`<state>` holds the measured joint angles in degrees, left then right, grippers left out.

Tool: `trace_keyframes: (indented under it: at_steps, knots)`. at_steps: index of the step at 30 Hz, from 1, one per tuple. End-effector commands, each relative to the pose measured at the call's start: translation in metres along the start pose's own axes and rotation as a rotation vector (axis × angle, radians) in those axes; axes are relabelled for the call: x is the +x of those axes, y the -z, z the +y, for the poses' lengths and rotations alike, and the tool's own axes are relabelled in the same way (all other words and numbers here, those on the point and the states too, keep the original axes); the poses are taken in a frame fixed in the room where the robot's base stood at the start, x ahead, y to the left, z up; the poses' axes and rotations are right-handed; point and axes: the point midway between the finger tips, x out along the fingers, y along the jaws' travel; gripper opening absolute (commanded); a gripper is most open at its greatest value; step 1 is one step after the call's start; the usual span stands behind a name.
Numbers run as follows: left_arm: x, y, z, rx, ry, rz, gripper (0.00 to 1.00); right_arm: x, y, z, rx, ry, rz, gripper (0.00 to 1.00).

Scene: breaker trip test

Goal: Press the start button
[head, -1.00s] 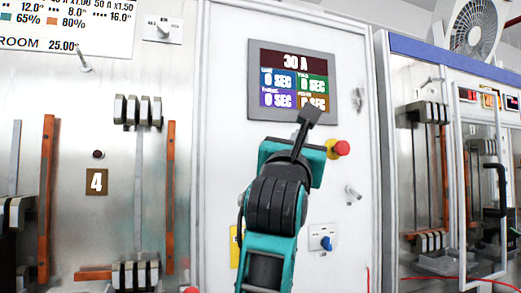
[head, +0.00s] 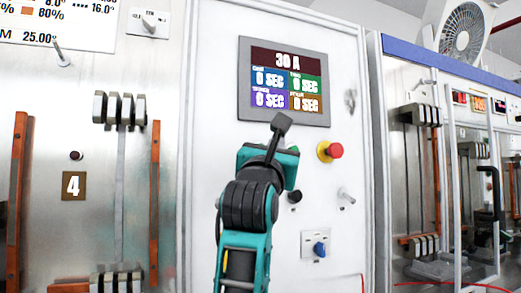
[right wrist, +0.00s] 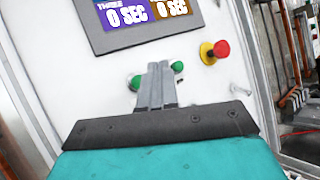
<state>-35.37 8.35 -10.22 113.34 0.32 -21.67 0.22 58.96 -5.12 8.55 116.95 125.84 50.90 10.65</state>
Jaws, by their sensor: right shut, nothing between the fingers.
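Two green buttons show in the right wrist view on the white panel, one left of my fingertips (right wrist: 134,82) and one just right of them (right wrist: 177,66). I cannot tell which is the start button, or whether my fingers touch the panel. My right gripper (right wrist: 158,68) is shut and empty, its fingertips between the two green buttons. My left gripper is not in view.
The display (head: 286,80) reads 30 A above my gripper. A red mushroom button (head: 334,150) on a yellow ring sits to the right. Below are a black knob (head: 294,196) and a blue rotary switch (head: 320,248). A metal handle (head: 346,195) sticks out at right.

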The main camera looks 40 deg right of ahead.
Motion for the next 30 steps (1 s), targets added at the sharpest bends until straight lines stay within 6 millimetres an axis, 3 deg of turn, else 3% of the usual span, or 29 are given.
trace_keyframes:
  at_steps: [12, 30]
  knots:
    - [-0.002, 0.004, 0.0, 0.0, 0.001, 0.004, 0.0, 0.036, 0.025, 0.026, 0.0, 0.0, 0.0, 0.0]
    - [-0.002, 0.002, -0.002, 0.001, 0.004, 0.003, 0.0, 0.04, 0.028, 0.029, 0.002, 0.0, -0.001, 0.0]
